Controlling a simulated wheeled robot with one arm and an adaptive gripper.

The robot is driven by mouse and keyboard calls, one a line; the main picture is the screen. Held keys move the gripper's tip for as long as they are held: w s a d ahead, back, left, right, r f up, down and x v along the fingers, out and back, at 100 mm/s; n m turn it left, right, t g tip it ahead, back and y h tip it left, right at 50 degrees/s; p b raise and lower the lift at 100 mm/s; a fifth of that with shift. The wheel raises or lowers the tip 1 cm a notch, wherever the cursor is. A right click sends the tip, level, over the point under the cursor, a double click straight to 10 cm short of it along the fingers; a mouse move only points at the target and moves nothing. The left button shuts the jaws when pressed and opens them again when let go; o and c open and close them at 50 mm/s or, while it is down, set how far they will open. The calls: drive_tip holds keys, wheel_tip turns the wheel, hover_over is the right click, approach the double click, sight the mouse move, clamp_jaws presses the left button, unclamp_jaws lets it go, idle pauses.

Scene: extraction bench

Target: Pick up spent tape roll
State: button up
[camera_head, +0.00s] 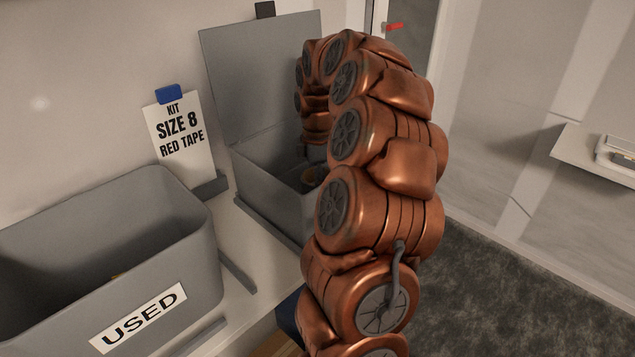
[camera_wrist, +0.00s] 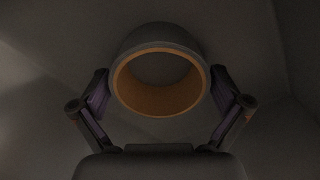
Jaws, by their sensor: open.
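The tape roll shows in the wrist view as a grey ring (camera_wrist: 160,43) with an orange-yellow inner core, lying inside a dim grey container. My gripper (camera_wrist: 160,98) is open, with one finger on each side of the roll. The fingertips are close to the roll's sides; I cannot tell whether they touch it. In the head view my copper arm reaches into the open grey box (camera_head: 262,190), and a small orange-brown bit of the roll (camera_head: 309,175) shows inside. My gripper is mostly hidden there by the box and arm.
A grey bin labelled USED (camera_head: 140,318) stands at the lower left. A card reading KIT SIZE 8 RED TAPE (camera_head: 180,135) stands by the wall. The box's lid (camera_head: 255,80) is raised behind it. A white shelf (camera_head: 590,160) is at the far right.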

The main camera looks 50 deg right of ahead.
drive_tip(key=c, duration=0.7)
drive_tip(key=shift+c, duration=0.2)
drive_tip(key=shift+r, duration=0.1)
